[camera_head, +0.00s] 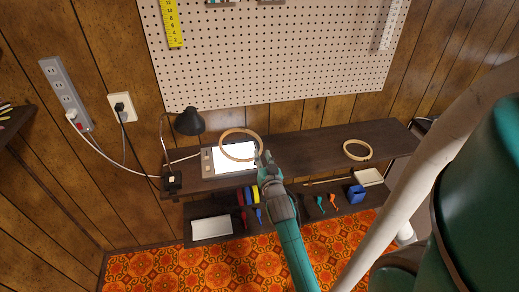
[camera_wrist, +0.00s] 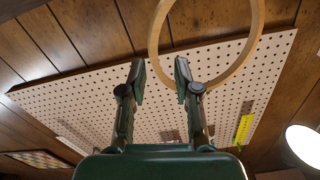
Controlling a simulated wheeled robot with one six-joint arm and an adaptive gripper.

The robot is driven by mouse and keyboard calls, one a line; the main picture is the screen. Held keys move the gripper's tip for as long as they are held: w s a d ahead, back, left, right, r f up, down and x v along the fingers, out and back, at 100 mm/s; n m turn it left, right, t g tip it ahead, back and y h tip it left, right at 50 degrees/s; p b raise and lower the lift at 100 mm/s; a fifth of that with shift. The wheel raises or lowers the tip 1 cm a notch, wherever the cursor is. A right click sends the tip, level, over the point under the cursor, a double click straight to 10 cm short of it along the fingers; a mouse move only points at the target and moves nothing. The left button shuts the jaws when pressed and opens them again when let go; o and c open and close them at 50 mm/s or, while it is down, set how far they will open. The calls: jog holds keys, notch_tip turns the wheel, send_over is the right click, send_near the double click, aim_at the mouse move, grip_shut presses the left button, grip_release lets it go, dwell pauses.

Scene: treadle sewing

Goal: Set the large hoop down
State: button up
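The large hoop (camera_head: 223,138) is a pale wooden ring, tilted up above the white light pad (camera_head: 241,165). Its upper rim shows against the wall, and I cannot tell what it rests on. My gripper (camera_head: 262,157) is at the hoop's lower right. In the wrist view, my gripper (camera_wrist: 160,80) has its two fingers apart with a clear gap. The hoop (camera_wrist: 254,48) fills the upper right there. Its near rim passes between and behind the fingertips, partly hidden by the right finger. I see no clamping contact.
A dark shelf (camera_head: 310,147) carries a smaller hoop (camera_head: 357,151) at right and a black lamp (camera_head: 189,122) at left. A lower shelf holds a white tray (camera_head: 212,227) and several small tools. A pegboard (camera_head: 270,60) hangs behind. The shelf between the hoops is clear.

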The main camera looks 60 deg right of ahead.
jog(key=s+a+f+n+t+y, duration=0.1)
jog(key=s+a+f+n+y, duration=0.15)
jog(key=a, duration=0.65)
jog(key=s+a+f+n+t+y, duration=0.15)
jog(key=s+a, duration=0.25)
jog(key=a, duration=0.5)
jog(key=s+a+f+n+t+y, duration=0.1)
jog(key=s+a+f+n+y, duration=0.15)
jog(key=a, duration=0.75)
jog(key=s+a+r+n+y, duration=0.2)
jog(key=s+a+y, duration=0.1)
jog(key=s+a, duration=0.4)
jog(key=s+a+r+n+y, duration=0.3)
jog(key=s+a, duration=0.4)
jog(key=s, duration=0.4)
jog(key=shift+a+r+n+y, duration=0.25)
jog(key=shift+n+y, duration=0.1)
jog(key=shift+y, duration=0.3)
